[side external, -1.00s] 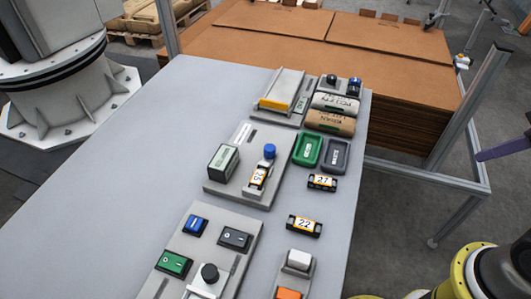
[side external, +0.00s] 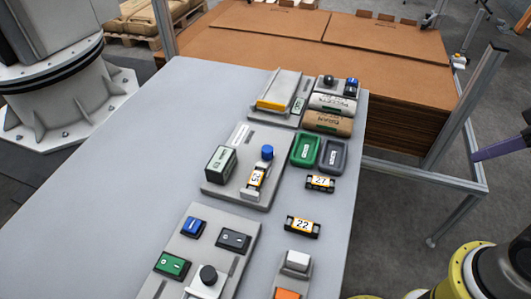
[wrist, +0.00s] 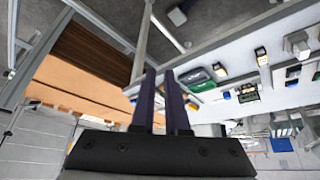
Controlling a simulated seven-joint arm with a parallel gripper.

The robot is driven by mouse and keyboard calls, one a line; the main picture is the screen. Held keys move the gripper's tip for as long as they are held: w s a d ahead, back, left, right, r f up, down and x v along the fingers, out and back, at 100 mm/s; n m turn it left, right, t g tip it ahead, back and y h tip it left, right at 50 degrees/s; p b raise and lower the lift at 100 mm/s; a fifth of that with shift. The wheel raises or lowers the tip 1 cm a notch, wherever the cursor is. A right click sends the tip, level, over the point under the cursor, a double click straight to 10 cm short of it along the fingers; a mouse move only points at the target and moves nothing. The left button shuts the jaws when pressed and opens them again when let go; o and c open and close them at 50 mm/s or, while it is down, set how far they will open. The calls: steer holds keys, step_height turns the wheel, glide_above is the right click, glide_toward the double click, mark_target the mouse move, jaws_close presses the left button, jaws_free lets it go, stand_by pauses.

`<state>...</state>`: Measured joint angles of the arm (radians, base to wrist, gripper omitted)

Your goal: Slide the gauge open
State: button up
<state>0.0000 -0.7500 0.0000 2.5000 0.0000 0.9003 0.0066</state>
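No part carries a readable "gauge" label. A grey plate (side external: 222,192) mid-table bears a slot, a boxy green-and-white display (side external: 221,164) and a small slide with a blue knob (side external: 267,152) and a tag reading about 25 (side external: 256,178). The knob stands near the plate's right side. My gripper (wrist: 160,74) shows in the wrist view as two dark purple fingers with a narrow empty gap between them, apart from the table things.
Green (side external: 306,149) and grey (side external: 332,156) trays and tags 27 (side external: 320,183) and 22 (side external: 302,227) lie right of the plate. A yellow-edged slide (side external: 275,97) and rolls (side external: 327,122) are behind. A button panel (side external: 212,230) is in front. The table's left is clear.

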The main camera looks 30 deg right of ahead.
steer(key=shift+o, duration=1.2)
steer(key=shift+s+m, duration=0.25)
steer(key=shift+m, duration=0.05)
steer(key=o, duration=0.5)
steer(key=shift+m, duration=0.6)
steer(key=r, duration=0.1)
steer(key=w+r, duration=0.1)
steer(key=r, duration=0.2)
steer(key=shift+w+r, duration=0.4)
steer(key=w+a+r, duration=0.1)
steer(key=w+r, duration=0.3)
steer(key=shift+r+m+g, duration=0.3)
steer(key=shift+r, duration=0.05)
steer(key=w+a+r, duration=0.3)
steer(key=w+r, duration=0.1)
steer(key=w, duration=0.1)
steer(key=n+g, duration=0.2)
steer(key=g, duration=0.3)
glide_above(267, 148)
step_height(267, 148, down, 12)
steer(key=f, duration=0.1)
step_height(267, 148, down, 13)
steer(key=shift+r, duration=0.1)
